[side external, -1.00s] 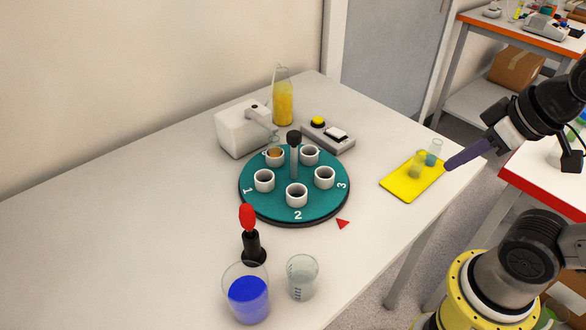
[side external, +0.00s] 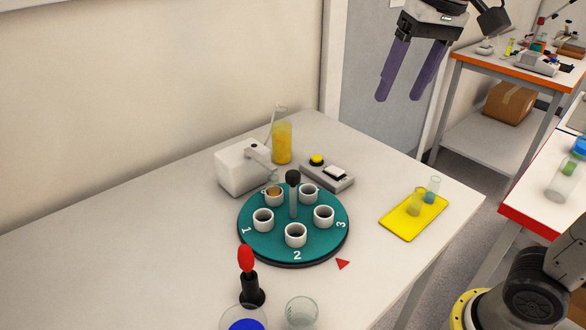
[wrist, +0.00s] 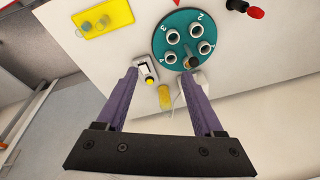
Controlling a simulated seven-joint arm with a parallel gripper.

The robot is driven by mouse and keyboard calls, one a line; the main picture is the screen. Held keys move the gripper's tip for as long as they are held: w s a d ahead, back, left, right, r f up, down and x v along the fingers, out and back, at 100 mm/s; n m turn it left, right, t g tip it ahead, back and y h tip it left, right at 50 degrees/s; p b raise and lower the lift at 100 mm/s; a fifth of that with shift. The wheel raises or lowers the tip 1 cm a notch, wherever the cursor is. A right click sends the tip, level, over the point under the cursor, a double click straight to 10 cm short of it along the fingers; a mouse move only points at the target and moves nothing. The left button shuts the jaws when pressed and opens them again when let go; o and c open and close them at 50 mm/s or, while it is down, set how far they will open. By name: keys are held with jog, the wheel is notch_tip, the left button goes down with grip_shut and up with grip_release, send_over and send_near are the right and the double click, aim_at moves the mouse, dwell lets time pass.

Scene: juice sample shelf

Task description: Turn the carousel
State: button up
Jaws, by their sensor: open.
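The carousel (side external: 270,246) is a round teal disc on the white table, with several white cup holders around its rim and the numbers 1, 2 and 3 on it. A post with a dark knob (side external: 293,178) rises from it. One holder at its back left (side external: 274,195) has something amber in it. A red triangle marker (side external: 342,264) lies beside the disc near number 3. The carousel (wrist: 163,42) also shows in the wrist view. My gripper (side external: 397,97) is open and empty, high above the table's back right. Its purple fingers (wrist: 160,90) hang apart, touching nothing.
A white dispenser (side external: 238,170) and a yellow-filled flask (side external: 282,143) stand behind the carousel. A button box (side external: 328,176) is at its back right. A yellow tray (side external: 398,222) with small vials is at right. A red-topped black tool (side external: 250,288) and beakers stand in front.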

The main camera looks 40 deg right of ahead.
jog(key=w+a+g, duration=0.1)
jog(key=w+a, duration=0.3)
jog(key=w, duration=0.5)
jog(key=g, duration=0.2)
send_over(293, 173)
notch_tip(293, 173, down, 6)
jog(key=f, duration=0.1)
jog(key=shift+n, duration=0.4)
notch_tip(293, 173, down, 13)
jog(key=shift+f, duration=0.15)
grip_shut()
